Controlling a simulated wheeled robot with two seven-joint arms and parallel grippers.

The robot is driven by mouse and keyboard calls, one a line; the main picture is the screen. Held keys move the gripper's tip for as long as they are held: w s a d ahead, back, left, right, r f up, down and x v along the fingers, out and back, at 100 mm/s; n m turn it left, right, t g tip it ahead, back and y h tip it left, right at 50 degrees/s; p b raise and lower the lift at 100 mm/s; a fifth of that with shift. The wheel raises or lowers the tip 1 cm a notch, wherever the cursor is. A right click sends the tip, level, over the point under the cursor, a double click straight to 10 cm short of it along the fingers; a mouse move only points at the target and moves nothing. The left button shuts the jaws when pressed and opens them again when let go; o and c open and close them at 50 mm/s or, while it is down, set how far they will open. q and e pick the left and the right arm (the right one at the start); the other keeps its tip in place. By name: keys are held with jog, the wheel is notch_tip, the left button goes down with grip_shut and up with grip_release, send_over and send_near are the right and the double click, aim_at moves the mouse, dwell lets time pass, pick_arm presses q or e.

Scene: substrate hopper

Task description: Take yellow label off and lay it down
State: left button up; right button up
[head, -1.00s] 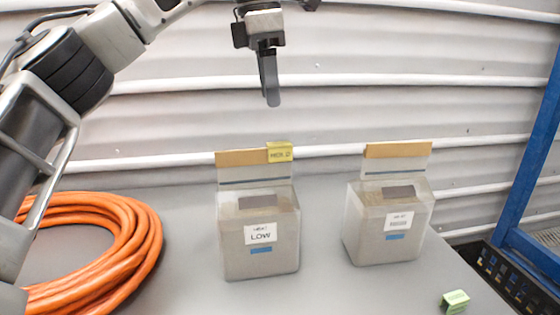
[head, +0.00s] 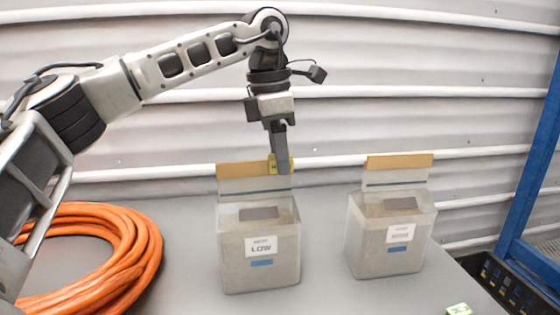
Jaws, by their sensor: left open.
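The yellow label (head: 272,165) sits on the right end of the tan top strip of the left hopper (head: 259,265), whose front card reads LOW. My left gripper (head: 283,166) is open and points down at the label. Its finger covers much of the label. I cannot tell whether it touches the label. The right hopper (head: 390,258) has a similar tan top strip (head: 399,161) with no yellow label on it. My right gripper is not in view.
A coil of orange hose (head: 135,240) lies on the grey table (head: 330,290) at the left. A blue frame (head: 530,170) stands at the right. The table between the two hoppers is clear.

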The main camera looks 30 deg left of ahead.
pick_arm(q)
grip_shut()
jog(key=shift+r, duration=0.1)
